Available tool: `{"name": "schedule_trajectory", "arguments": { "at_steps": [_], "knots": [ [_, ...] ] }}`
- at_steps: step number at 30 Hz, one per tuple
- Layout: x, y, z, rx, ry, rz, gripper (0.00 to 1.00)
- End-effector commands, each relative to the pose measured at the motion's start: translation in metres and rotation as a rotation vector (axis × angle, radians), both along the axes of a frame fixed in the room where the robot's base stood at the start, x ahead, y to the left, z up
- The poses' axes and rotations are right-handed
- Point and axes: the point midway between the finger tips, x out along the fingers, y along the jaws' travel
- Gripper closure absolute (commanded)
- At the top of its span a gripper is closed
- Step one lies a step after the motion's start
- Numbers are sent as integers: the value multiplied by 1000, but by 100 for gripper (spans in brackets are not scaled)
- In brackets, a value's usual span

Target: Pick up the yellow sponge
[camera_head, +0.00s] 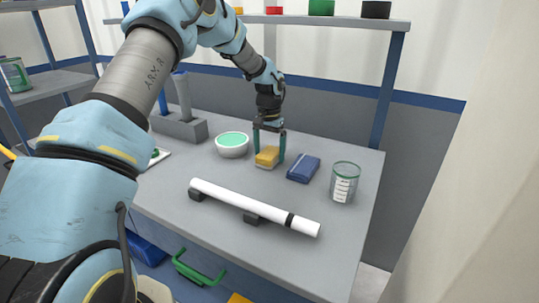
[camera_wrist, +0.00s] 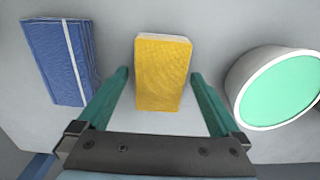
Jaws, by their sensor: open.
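The yellow sponge (camera_head: 267,156) lies on the grey table between a bowl and a blue folded cloth. It also shows in the wrist view (camera_wrist: 162,73), a block with a pale far edge. My gripper (camera_head: 269,150) is open, pointing down at the sponge. In the wrist view its two green fingers (camera_wrist: 158,78) stand on either side of the sponge's near part, with a gap on each side. Neither finger visibly touches it. In the head view a finger hides part of the sponge's edge.
A white bowl with green inside (camera_head: 232,145) is left of the sponge, the blue cloth (camera_head: 303,168) right. A measuring beaker (camera_head: 344,183) stands further right. A white pipe (camera_head: 250,205) rests on supports in front. A shelf (camera_head: 345,22) is above the back.

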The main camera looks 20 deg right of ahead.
Motion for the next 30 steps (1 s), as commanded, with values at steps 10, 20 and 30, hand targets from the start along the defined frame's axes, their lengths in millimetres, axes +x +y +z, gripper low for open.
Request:
{"name": "schedule_trajectory", "arguments": {
  "at_steps": [10, 20, 30],
  "knots": [
    [-1, 0, -11, -1, -1, -1, 0],
    [0, 0, -11, -1, -1, -1, 36],
    [0, 0, -11, -1, -1, -1, 74]
  ]
}}
